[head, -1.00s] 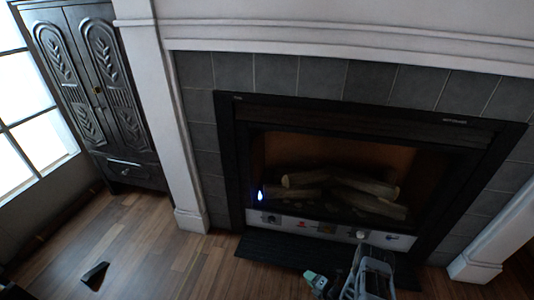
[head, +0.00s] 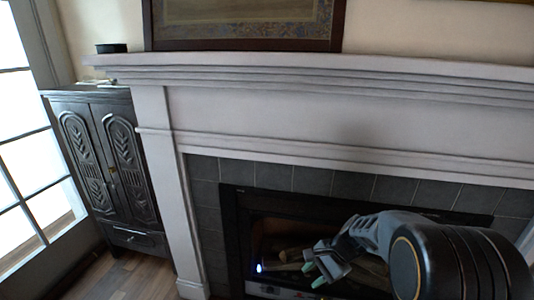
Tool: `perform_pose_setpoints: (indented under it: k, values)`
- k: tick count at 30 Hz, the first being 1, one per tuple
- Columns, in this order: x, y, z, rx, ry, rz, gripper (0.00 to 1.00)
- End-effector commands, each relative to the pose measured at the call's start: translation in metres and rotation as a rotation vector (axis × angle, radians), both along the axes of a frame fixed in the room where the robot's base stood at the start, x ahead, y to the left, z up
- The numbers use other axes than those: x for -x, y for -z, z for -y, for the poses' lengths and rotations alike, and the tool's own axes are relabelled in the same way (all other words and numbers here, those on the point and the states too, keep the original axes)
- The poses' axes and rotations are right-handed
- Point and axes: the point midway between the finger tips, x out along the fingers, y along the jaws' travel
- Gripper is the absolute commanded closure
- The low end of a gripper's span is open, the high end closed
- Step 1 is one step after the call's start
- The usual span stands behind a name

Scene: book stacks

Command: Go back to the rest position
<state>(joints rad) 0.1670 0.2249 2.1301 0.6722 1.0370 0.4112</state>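My gripper (head: 313,274) is at the lower middle of the head view, in front of the fireplace opening. Its two green-tipped fingers are spread apart, with nothing visible between them. My arm reaches in from the lower right, bent, and hides part of the fireplace (head: 229,215) and its logs. No book stacks show in this view.
A white mantel (head: 330,115) and grey tiles (head: 312,181) surround the fireplace. A dark carved cabinet (head: 108,165) stands at the left beside a bright window (head: 30,160). A framed picture (head: 245,22) is above the mantel. Some wooden floor (head: 130,275) shows at the lower left.

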Motion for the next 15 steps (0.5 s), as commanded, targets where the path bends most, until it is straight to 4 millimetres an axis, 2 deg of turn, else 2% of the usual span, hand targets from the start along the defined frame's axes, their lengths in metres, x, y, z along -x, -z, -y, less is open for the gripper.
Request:
perform_pose_setpoints:
  k: [1,6,9,15]
  values:
    - [0.014,-0.043,0.001,0.062,-0.093,0.078,0.62]
    - [0.058,-0.118,0.012,0.276,-0.417,0.300,0.62]
    - [0.079,-0.151,0.021,0.391,-0.573,0.403,0.62]
    - [0.106,-0.191,0.034,0.565,-0.793,0.538,0.62]
